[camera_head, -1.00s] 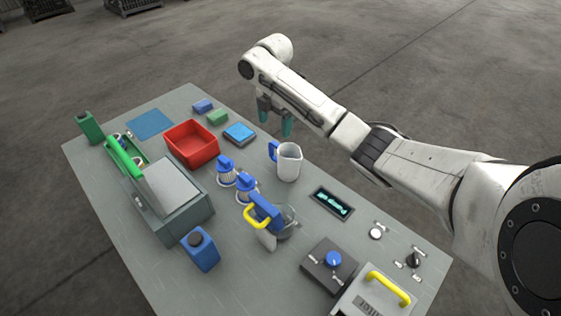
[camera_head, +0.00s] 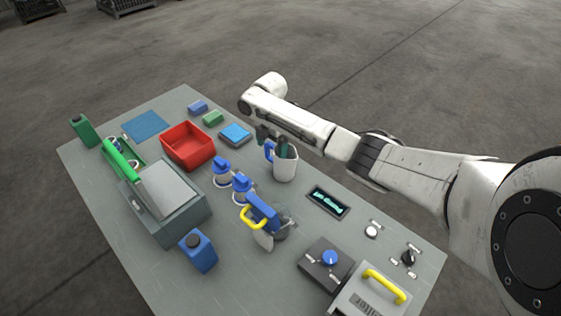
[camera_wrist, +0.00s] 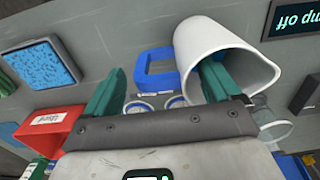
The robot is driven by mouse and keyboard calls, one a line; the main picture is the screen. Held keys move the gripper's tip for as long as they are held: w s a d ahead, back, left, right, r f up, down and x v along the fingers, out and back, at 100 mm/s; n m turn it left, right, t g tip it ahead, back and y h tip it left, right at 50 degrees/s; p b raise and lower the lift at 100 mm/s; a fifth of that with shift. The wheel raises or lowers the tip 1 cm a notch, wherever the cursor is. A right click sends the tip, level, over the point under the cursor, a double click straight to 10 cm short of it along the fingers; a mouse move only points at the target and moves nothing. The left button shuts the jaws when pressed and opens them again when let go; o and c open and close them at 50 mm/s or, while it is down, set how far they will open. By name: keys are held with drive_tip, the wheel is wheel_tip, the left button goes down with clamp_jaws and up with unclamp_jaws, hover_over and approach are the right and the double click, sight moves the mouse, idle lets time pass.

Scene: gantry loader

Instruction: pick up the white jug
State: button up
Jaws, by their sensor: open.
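The white jug (camera_head: 285,170) stands upright on the grey table, its blue handle (camera_head: 268,151) toward the left. In the wrist view the jug (camera_wrist: 205,45) lies right of centre with its open mouth toward the camera, and its handle (camera_wrist: 142,70) sits between my two fingers. My gripper (camera_head: 274,145) is open with teal fingers. In the wrist view my gripper (camera_wrist: 162,72) has one finger reaching into the jug's mouth and the other outside, beyond the handle. Whether either finger touches the jug I cannot tell.
A red bin (camera_head: 188,147) and a blue sponge-like block (camera_head: 235,134) stand left of the jug. A dark display panel (camera_head: 328,202) lies to the right.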

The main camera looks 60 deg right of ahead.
drive_tip(key=c, duration=1.5)
drive_tip(key=shift+r, duration=0.2)
drive_tip(key=shift+r, duration=1)
drive_tip(key=shift+s+a+r+p, duration=0.75)
drive_tip(key=shift+s+a+r, duration=0.25)
drive_tip(key=shift+s+r, duration=0.95)
drive_tip(key=shift+s+a+r+p, duration=0.7)
drive_tip(key=shift+s+a+r, duration=0.3)
drive_tip(key=shift+s+r, duration=0.9)
drive_tip(key=shift+s+a+r+p, duration=0.9)
drive_tip(key=shift+s+r, duration=0.6)
drive_tip(key=shift+s, duration=0.9)
drive_tip(key=shift+a, duration=0.1)
